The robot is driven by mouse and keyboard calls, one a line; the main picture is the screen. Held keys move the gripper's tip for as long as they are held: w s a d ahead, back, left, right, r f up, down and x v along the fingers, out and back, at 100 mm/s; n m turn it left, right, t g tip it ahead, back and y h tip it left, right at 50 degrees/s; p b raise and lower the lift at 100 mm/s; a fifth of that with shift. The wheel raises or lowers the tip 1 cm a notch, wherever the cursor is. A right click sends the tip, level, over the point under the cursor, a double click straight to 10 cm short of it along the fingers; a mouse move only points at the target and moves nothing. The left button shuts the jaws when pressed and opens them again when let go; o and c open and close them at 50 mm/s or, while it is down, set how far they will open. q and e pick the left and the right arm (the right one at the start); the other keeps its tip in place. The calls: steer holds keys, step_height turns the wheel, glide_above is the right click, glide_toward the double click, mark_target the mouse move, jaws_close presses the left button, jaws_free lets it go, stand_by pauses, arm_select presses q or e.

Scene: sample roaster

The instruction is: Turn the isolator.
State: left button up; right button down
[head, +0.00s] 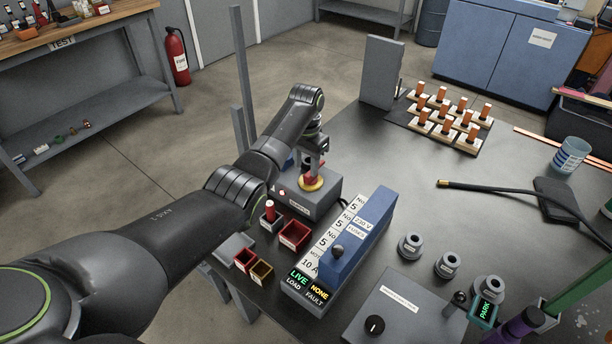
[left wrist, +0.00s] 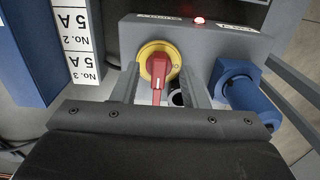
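The isolator is a red handle on a yellow disc (left wrist: 149,54), mounted on a grey box (head: 322,203). In the left wrist view the red handle (left wrist: 158,72) points toward the bottom of the picture. A red lamp (left wrist: 199,20) glows on the box. My left gripper (head: 313,170) reaches down over the isolator. Its two fingers (left wrist: 160,88) stand on either side of the handle, with gaps visible, so it is open. In the head view the fingers partly hide the handle. My right gripper is not in view.
A blue connector (left wrist: 245,92) sticks out of the box beside the right finger in the wrist view. A fuse board (head: 340,240) with a blue cover shows "LIVE" and "NONE". Red bins (head: 295,236) stand near the box.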

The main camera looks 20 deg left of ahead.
mark_target(306, 177)
arm_select(q)
step_height(306, 177, down, 5)
steer(key=shift+r+b, duration=0.1)
steer(key=shift+b, duration=0.2)
jaws_close()
